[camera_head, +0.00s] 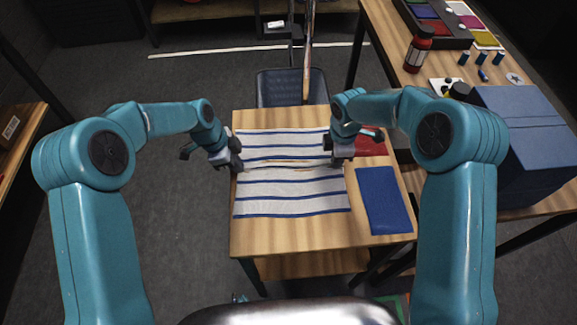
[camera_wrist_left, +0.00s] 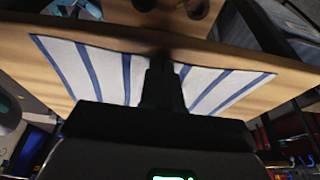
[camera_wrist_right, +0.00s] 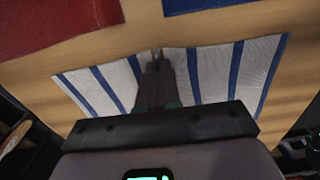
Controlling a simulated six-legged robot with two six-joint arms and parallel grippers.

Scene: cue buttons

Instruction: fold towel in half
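A white towel (camera_head: 290,192) with blue stripes lies spread on a small wooden table (camera_head: 330,236). A raised crease runs across its middle, between my two grippers. My left gripper (camera_head: 236,170) is at the towel's left edge, at the crease; the towel also shows in the left wrist view (camera_wrist_left: 104,74). My right gripper (camera_head: 338,162) is at the towel's right edge, at the same crease; the towel shows on both sides of its fingers in the right wrist view (camera_wrist_right: 208,74). The fingers look close together in both wrist views, but whether cloth is between them is hidden.
A folded blue cloth (camera_head: 382,200) and a red cloth (camera_head: 370,143) lie right of the towel. A dark blue basket (camera_head: 290,87) stands behind the table. At right, a side table carries a blue box (camera_head: 528,140) and a red bottle (camera_head: 418,50). The front table strip is clear.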

